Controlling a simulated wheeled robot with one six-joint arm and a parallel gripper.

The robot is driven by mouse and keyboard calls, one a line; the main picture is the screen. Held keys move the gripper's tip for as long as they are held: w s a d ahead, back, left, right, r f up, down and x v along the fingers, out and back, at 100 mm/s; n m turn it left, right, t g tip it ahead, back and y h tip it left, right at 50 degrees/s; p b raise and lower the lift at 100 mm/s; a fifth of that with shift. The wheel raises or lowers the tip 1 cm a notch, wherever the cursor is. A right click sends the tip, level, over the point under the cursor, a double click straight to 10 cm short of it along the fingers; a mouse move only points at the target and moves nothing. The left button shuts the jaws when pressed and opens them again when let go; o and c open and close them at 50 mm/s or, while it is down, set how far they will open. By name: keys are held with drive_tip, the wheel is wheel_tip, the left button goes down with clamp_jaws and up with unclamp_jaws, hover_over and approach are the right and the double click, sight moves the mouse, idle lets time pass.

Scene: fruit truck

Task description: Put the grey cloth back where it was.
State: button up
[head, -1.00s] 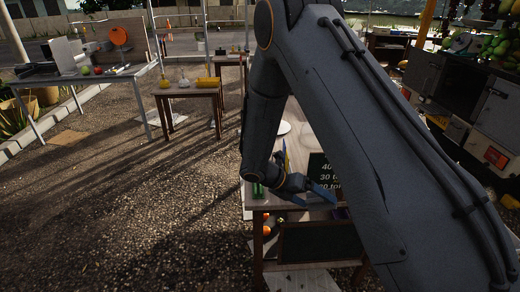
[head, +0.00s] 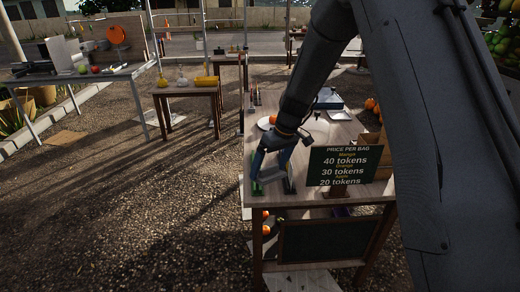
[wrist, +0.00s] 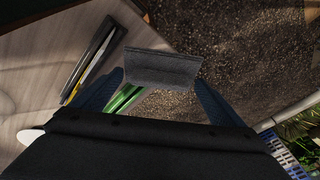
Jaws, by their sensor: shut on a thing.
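My gripper (head: 271,163) is shut on the grey cloth (wrist: 163,68), which spans between the two blue fingertips in the wrist view. The cloth is a small, dark grey piece with a bent fold along it. In the head view my gripper is over the near left corner of the wooden table (head: 300,199). A green object (wrist: 124,99) shows just below the cloth in the wrist view, partly hidden by it and my gripper. The cloth seems to be above the table's edge; its exact height is unclear.
A dark holder (wrist: 97,55) with a yellow item lies on the tabletop beside the green object. A price sign (head: 345,166) stands to the right of my gripper. A plate (head: 266,123) is farther back. Gravel ground (head: 130,220) lies open left of the table.

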drive_tip(key=w+a+m+t+h+b, duration=0.1)
drive_tip(key=w+m+t+h+b, duration=0.1)
drive_tip(key=w+m, duration=0.4)
drive_tip(key=shift+a+m+t+h+b, duration=0.3)
drive_tip(key=shift+t+h+b, duration=0.1)
drive_tip(key=shift+t+b, duration=0.4)
drive_tip(key=shift+w, duration=0.25)
